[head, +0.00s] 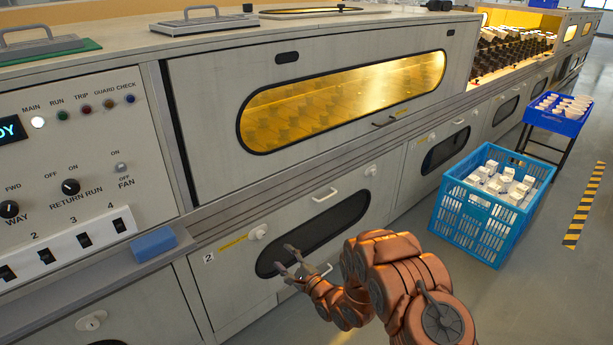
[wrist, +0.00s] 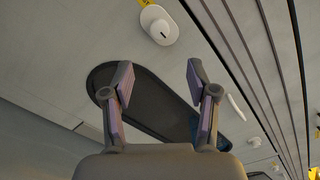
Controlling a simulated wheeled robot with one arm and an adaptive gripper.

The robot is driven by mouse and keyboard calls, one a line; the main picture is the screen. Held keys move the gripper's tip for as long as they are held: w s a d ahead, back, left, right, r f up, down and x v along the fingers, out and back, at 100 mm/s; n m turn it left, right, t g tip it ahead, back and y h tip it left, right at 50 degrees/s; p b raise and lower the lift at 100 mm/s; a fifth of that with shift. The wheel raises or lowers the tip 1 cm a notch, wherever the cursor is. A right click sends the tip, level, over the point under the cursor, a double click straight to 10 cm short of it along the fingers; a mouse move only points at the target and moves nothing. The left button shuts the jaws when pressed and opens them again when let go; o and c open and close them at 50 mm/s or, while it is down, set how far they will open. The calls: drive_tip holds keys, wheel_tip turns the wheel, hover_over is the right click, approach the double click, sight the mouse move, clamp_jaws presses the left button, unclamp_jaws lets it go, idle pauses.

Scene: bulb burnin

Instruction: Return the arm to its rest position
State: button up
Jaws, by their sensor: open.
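My gripper (head: 294,262) is open and empty in front of the lower cabinet door marked 2, near its dark oval window (head: 335,225). In the wrist view my gripper (wrist: 160,88) shows two spread fingers with nothing between them. The dark oval window (wrist: 155,105) lies behind the fingers there, and a white round latch (wrist: 158,25) is above them. My copper-coloured arm is bent at the bottom middle of the head view. I cannot tell whether the fingertips touch the door.
A blue crate (head: 463,223) with white boxes stands on the floor at right. Behind it, a blue tray (head: 551,117) of white cups sits on a stand. A blue block (head: 153,243) lies on the ledge at left. Open floor lies right of the crate.

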drive_tip(key=w+d+r+n+g+h, duration=0.1)
drive_tip(key=w+d+r+n+h, duration=0.2)
drive_tip(key=d, duration=0.4)
drive_tip(key=w+d+r+n+g+h, duration=0.1)
drive_tip(key=d+r+n+h, duration=0.2)
drive_tip(key=d, duration=0.4)
drive_tip(key=s+d+r+n+g+h, duration=0.35)
drive_tip(key=s+d+r+h, duration=0.4)
drive_tip(key=s+d, duration=0.55)
drive_tip(key=s+d+r+n+g, duration=0.1)
drive_tip(key=s+r+n+g, duration=0.2)
drive_tip(key=s, duration=1)
drive_tip(key=s+d+r+n+g, duration=0.2)
drive_tip(key=s+r+g, duration=0.15)
drive_tip(key=s, duration=0.85)
drive_tip(key=s+d+r+n+g, duration=0.1)
drive_tip(key=s+r+n+g, duration=0.3)
drive_tip(key=s, duration=0.9)
wheel_tip(320, 180, up, 24)
drive_tip(key=s+m+t+p, duration=0.1)
drive_tip(key=p, duration=2)
drive_tip(key=shift+s+f+m+y, duration=0.25)
drive_tip(key=shift+s+m+y, duration=0.05)
drive_tip(key=shift+m+y, duration=0.05)
drive_tip(key=shift+a+f, duration=0.1)
